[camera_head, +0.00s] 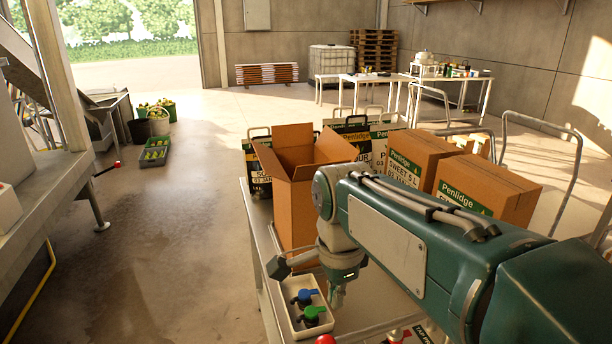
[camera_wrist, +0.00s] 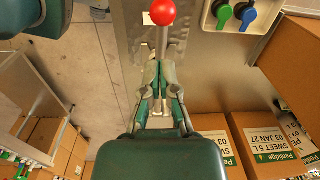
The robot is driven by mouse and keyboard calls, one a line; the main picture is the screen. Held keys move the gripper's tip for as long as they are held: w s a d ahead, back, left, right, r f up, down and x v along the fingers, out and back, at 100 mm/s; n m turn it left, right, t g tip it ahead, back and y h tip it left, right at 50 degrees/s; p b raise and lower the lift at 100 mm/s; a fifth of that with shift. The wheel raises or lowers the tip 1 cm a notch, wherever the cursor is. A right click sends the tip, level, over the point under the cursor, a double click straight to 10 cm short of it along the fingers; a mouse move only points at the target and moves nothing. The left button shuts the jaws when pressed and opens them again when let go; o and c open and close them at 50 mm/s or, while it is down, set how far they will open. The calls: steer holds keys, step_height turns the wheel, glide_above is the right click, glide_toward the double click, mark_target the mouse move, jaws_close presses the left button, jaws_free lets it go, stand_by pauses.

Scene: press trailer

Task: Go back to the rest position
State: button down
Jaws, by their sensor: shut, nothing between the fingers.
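My gripper (camera_head: 337,297) hangs down from my folded arm at the front of the trailer's metal top, just right of a pale tray (camera_head: 291,322) with a blue tap (camera_head: 304,296) and a green tap (camera_head: 312,316). In the wrist view my gripper (camera_wrist: 161,68) is shut and empty, its fingertips together above the metal surface. A red ball knob (camera_wrist: 162,12) on a stem shows just past the fingertips; I cannot tell whether they touch the stem. The knob also shows at the bottom edge of the head view (camera_head: 325,340).
An open cardboard box (camera_head: 292,211) stands behind the gripper. Closed Penlidge boxes (camera_head: 487,190) stand to the right, with a metal rail (camera_head: 577,170) beyond. The floor left of the trailer is mostly clear.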

steer(key=s+d+f+n+t, duration=0.3)
steer(key=s+d+n+t, duration=0.2)
steer(key=s+d+n, duration=0.4)
steer(key=s+n, duration=0.2)
steer(key=n, duration=0.2)
steer(key=shift+s+d+f+n, duration=0.15)
steer(key=shift+s+d+n, duration=0.15)
steer(key=shift+s+d, duration=0.1)
stand_by(0.4)
